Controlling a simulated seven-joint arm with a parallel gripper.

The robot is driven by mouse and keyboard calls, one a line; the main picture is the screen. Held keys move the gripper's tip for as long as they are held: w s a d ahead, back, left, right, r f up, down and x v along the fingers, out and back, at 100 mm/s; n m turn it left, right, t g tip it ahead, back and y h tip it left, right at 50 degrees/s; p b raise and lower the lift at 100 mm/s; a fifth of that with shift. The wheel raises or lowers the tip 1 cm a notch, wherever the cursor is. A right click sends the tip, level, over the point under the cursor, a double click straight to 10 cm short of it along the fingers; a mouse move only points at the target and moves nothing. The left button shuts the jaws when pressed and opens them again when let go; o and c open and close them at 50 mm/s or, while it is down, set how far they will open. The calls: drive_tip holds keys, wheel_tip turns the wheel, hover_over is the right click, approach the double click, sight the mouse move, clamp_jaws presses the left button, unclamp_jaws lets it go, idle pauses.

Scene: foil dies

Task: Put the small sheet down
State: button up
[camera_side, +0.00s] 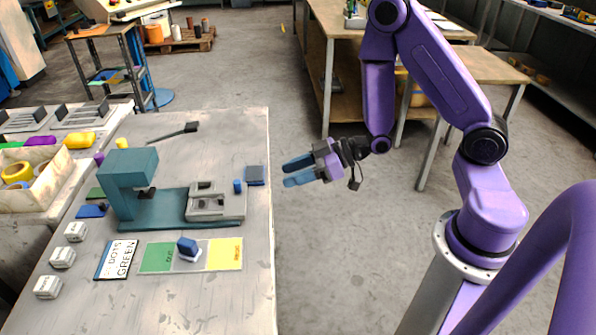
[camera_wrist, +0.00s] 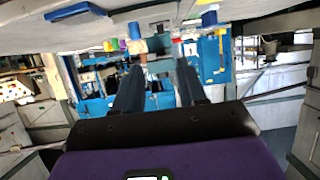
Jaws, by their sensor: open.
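My gripper (camera_side: 291,172) is open, with nothing between its two blue fingers. It points left, just off the table's right edge; the fingers also show in the wrist view (camera_wrist: 159,80). A small dark blue-grey square (camera_side: 255,175) lies on the table by that edge, apart from the fingertips. A small blue flat piece (camera_side: 91,210) and a green one (camera_side: 96,193) lie left of the teal press (camera_side: 130,190). I cannot tell which of these is the small sheet. A grey die block (camera_side: 212,207) with a blue knob (camera_side: 237,186) sits at the press's right end.
On the grey table (camera_side: 220,300), a blue-handled stamp (camera_side: 188,247) stands on a green and yellow card (camera_side: 225,255). A "DOTS GREEN" sign (camera_side: 116,260) and several white blocks (camera_side: 62,257) lie left. A black-headed tool (camera_side: 175,131) lies behind. The front right is clear.

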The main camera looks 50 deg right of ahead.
drive_tip(key=s+a+r+n+g+h, duration=0.2)
drive_tip(key=s+a+r+g+h, duration=0.25)
drive_tip(key=s, duration=0.35)
drive_tip(key=s+d+r+g+h, duration=0.2)
drive_tip(key=s, duration=0.5)
drive_tip(key=s+d+r+n+g+h, duration=0.1)
drive_tip(key=s+d+r+g+h, duration=0.1)
drive_tip(key=s, duration=0.5)
drive_tip(key=shift+d+r+n+g, duration=0.2)
drive_tip(key=shift+r+n+g, duration=0.15)
drive_tip(key=shift+r, duration=0.3)
drive_tip(key=shift+o, duration=0.3)
drive_tip(key=shift+s+d+r+h, duration=0.15)
drive_tip(key=shift+s+d+h, duration=0.15)
drive_tip(key=shift+s, duration=0.2)
